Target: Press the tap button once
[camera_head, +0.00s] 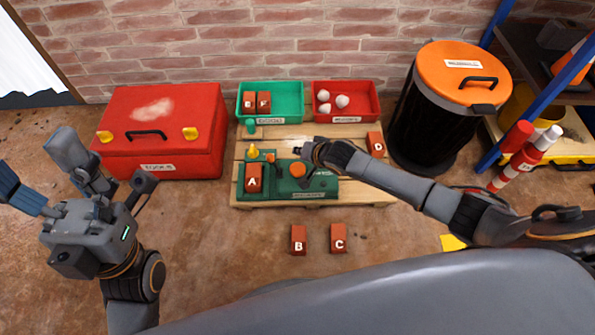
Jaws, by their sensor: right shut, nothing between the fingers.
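A green machine (325,187) sits on a wooden pallet, with brick A (254,178) standing in its left part. A round orange button (297,169) is on its top, and a small yellow part (253,151) is at its back left. The tap button is not clearly labelled; the orange button looks like it. My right gripper (307,155) is shut and empty, close beside the orange button at its upper right; whether they touch I cannot tell. My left gripper (45,178) is open and empty over the floor at left, far from the machine.
Bricks B (298,240) and C (338,238) lie on the floor before the pallet (240,193); brick D (375,144) is on it. Behind are a green bin (288,92) and red bin (360,88). A red toolbox (185,110) and black barrel (430,130) flank it.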

